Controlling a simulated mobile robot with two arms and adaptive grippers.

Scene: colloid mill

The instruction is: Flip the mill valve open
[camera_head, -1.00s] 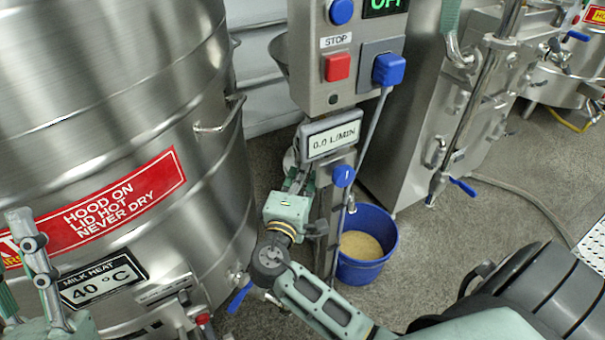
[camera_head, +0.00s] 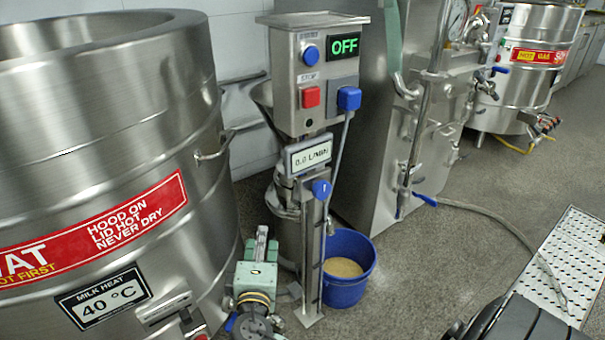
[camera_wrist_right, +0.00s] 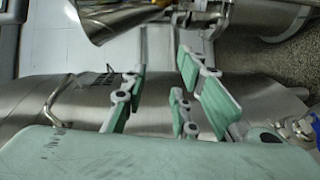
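The steel mill column (camera_head: 316,65) stands in the middle of the head view, with a lit green OFF display (camera_head: 345,46). A round blue handle (camera_head: 321,188) sits on its front below the flow meter (camera_head: 309,154), which reads about 0.0 L/MIN. I cannot tell for sure whether this handle is the mill valve. My right gripper (camera_head: 262,244) is low, left of the column's foot and apart from the handle. In the right wrist view the right gripper's green-padded fingers (camera_wrist_right: 165,85) are spread, with nothing between them. My left gripper is out of view.
A large steel vat (camera_head: 95,150) fills the left side, close to my right gripper. A blue bucket (camera_head: 346,285) with tan contents stands at the column's foot. A steel machine (camera_head: 385,120) with pipes stands behind right.

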